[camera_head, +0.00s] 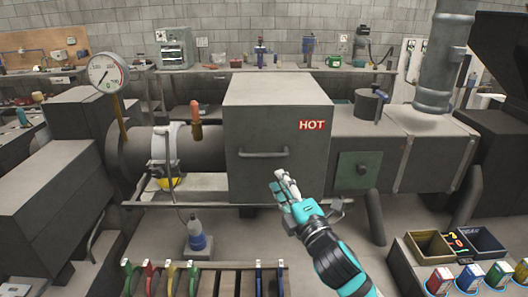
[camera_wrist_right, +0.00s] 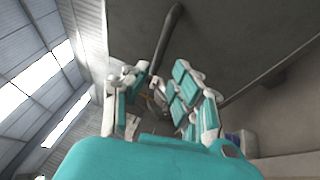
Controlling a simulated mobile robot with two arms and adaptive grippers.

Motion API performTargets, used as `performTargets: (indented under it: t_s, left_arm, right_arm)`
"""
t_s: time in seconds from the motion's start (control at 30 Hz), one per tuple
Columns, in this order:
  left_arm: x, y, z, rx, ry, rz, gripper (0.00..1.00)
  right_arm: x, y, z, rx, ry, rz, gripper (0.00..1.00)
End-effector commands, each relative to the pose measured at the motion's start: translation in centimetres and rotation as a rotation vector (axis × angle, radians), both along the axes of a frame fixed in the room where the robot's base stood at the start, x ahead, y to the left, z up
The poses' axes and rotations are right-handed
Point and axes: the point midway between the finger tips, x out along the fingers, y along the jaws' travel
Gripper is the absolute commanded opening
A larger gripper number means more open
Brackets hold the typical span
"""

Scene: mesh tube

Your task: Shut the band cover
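The cover appears to be the large grey box (camera_head: 245,115) in the middle of the head view. It has a red HOT label (camera_head: 312,125) and a horizontal bar handle (camera_head: 263,154) on its front. A dark tube (camera_head: 139,150) lies to its left with a pale ring (camera_head: 178,143) around it, uncovered. My right gripper (camera_head: 284,187) is below and slightly right of the handle, apart from it. In the wrist view my right gripper (camera_wrist_right: 158,95) has its fingers spread with a gap between them. A dark bar (camera_wrist_right: 165,45), likely the handle, shows beyond the fingers. My left gripper is out of view.
A wooden-handled tool (camera_head: 197,122) stands upright left of the box. A rail (camera_head: 190,205) runs along the front. Below are a bottle (camera_head: 197,235) and a rack of coloured tools (camera_head: 205,265). A dial gauge (camera_head: 107,70) is at left; bins (camera_head: 430,245) stand at lower right.

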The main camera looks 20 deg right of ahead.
Motion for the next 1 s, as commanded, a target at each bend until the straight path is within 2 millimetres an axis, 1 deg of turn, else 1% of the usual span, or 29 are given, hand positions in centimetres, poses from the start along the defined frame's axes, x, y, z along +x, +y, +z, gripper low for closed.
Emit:
performTargets:
  t_s: [0.03,0.1,0.3,0.4,0.5,0.7,0.93,0.97,1.0]
  left_arm:
    - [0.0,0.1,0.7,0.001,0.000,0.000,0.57]
    - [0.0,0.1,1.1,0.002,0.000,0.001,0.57]
    - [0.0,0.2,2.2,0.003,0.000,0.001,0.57]
    - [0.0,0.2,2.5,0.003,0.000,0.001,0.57]
    - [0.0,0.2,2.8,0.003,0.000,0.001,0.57]
    - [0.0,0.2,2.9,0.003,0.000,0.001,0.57]
    - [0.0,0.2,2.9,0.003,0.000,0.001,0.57]
    - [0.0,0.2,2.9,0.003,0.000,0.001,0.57]
    - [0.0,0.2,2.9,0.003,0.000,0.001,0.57]
  right_arm:
    - [1.2,0.1,0.6,0.002,0.000,-0.002,0.25]
    - [2.8,0.3,0.9,0.003,0.000,0.000,0.25]
    - [6.8,0.8,1.5,0.003,0.001,-0.002,0.25]
    - [8.4,1.0,1.6,0.004,0.002,-0.001,0.25]
    - [9.6,1.1,1.8,0.003,0.001,-0.001,0.25]
    - [10.5,1.3,1.8,0.003,0.002,-0.001,0.25]
    - [10.6,1.3,1.8,0.003,0.002,0.000,0.25]
    - [10.6,1.3,1.8,0.003,0.002,0.000,0.22]
    - [10.6,1.3,1.8,0.003,0.002,0.000,0.17]
